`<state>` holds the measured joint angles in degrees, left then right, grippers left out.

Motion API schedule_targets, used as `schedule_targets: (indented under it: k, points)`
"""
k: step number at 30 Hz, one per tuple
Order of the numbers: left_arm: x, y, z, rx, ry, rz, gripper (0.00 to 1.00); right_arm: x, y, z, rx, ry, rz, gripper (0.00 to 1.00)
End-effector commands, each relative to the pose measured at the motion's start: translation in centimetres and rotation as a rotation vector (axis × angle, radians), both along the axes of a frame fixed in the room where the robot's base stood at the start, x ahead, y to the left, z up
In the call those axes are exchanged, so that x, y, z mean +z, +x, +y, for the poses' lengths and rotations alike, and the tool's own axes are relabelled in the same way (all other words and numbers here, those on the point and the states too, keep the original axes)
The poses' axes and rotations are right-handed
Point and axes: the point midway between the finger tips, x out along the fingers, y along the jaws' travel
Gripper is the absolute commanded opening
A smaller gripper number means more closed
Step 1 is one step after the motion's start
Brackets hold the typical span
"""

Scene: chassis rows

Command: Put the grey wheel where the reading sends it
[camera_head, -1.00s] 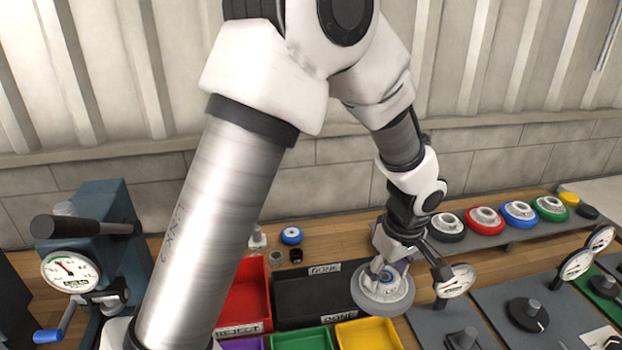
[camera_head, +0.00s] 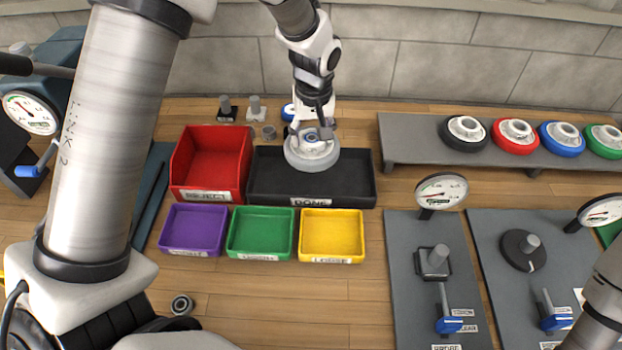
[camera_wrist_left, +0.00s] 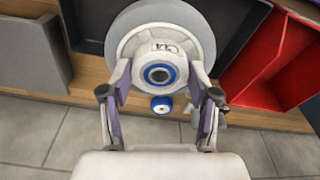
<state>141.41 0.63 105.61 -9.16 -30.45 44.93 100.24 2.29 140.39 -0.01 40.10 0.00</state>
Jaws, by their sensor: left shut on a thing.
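The grey wheel (camera_head: 312,160) has a pale hub with a blue ring. My left gripper (camera_head: 312,136) is shut on its hub and holds it over the black tray marked DONE (camera_head: 345,190). In the left wrist view the wheel (camera_wrist_left: 207,35) sits between the fingers, with the tray partly behind it. I cannot tell whether it touches the tray. The red bin marked REJECT (camera_head: 243,165) stands left of the black tray. A dial gauge (camera_head: 442,191) stands by an empty-looking grey fixture (camera_head: 434,262). My right gripper is out of view.
Purple (camera_head: 193,251), green (camera_head: 262,253) and yellow (camera_head: 333,258) trays stand in front. Several wheels stand on a grey shelf (camera_head: 400,150) at the right. Small parts and a blue-ringed piece (camera_head: 288,112) lie behind the bins. Another gauge (camera_head: 30,113) is far left.

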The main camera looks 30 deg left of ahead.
Motion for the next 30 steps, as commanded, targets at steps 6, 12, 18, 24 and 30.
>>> schedule_targets:
  k: [6, 12, 18, 24, 30]
  points:
    - [-4.4, -0.1, 0.0, -0.006, 0.0, 0.004, 0.08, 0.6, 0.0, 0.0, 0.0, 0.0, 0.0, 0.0]
    - [-7.2, -0.1, 0.0, -0.005, 0.0, 0.003, 0.08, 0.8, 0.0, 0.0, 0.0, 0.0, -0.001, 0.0]
    - [-9.5, 0.0, 0.0, -0.004, 0.0, -0.001, 0.08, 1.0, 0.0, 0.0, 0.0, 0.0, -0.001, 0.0]
    - [-9.6, 0.0, 0.0, -0.003, 0.0, -0.001, 0.08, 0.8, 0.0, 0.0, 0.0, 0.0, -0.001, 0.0]
    - [-9.8, -0.1, 0.0, -0.003, -0.001, 0.0, 0.86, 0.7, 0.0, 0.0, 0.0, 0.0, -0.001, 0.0]
